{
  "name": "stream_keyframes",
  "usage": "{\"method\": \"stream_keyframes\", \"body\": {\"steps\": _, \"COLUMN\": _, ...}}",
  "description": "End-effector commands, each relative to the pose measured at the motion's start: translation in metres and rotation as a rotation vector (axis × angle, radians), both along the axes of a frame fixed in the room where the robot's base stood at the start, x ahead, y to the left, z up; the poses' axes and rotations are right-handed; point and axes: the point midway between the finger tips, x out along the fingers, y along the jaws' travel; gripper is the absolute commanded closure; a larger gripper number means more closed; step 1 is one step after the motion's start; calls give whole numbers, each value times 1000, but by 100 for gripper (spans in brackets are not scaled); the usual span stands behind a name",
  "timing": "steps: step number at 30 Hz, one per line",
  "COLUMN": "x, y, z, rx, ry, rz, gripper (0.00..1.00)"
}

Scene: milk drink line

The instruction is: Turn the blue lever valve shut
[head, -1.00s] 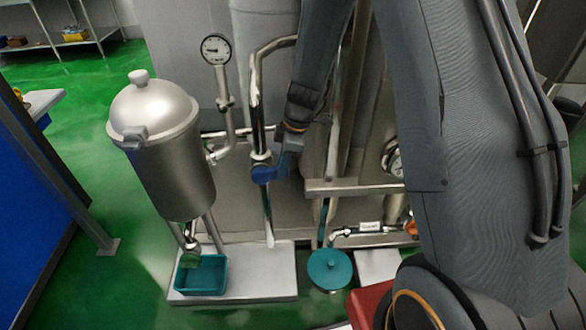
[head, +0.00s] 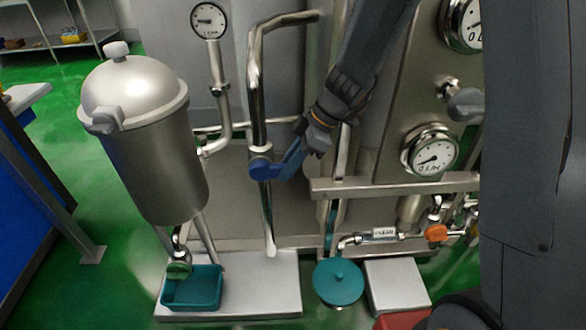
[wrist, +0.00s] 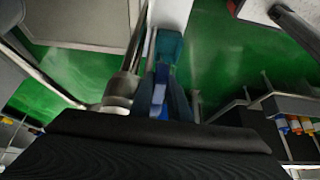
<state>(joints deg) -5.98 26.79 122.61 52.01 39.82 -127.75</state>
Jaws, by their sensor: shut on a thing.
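The blue lever (head: 291,161) sits on the upright steel pipe (head: 257,100), its hub on the pipe and its handle slanting up to the right, across the pipe. My gripper (head: 304,138) is shut on the outer end of the handle. The wrist view shows the blue lever (wrist: 159,88) beside the steel pipe (wrist: 124,84). My own wrist covers the lower part of that view, and the contact of the fingers is partly hidden.
A steel tank (head: 155,150) stands left, above a teal tub (head: 193,290). A steel rail (head: 345,188), an orange-handled valve (head: 437,233) and a teal lid (head: 338,282) are at right. Green floor is open at far left.

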Motion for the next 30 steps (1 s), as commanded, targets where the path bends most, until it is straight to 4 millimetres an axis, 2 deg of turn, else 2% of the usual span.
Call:
{"method": "stream_keyframes", "body": {"steps": 14, "x": 0, "y": 1, "z": -1, "rx": 5, "ry": -1, "rz": 4, "gripper": 100}}
{"method": "stream_keyframes", "body": {"steps": 15, "x": 0, "y": 1, "z": -1, "rx": 5, "ry": -1, "rz": 4, "gripper": 81}}
{"method": "stream_keyframes", "body": {"steps": 18, "x": -1, "y": 1, "z": -1, "rx": 5, "ry": -1, "rz": 3, "gripper": 66}}
{"method": "stream_keyframes", "body": {"steps": 26, "x": -1, "y": 2, "z": 0, "rx": 6, "ry": -1, "rz": 3, "gripper": 66}}
{"method": "stream_keyframes", "body": {"steps": 30, "x": 0, "y": -3, "z": 7, "rx": 7, "ry": -2, "rz": 1, "gripper": 66}}
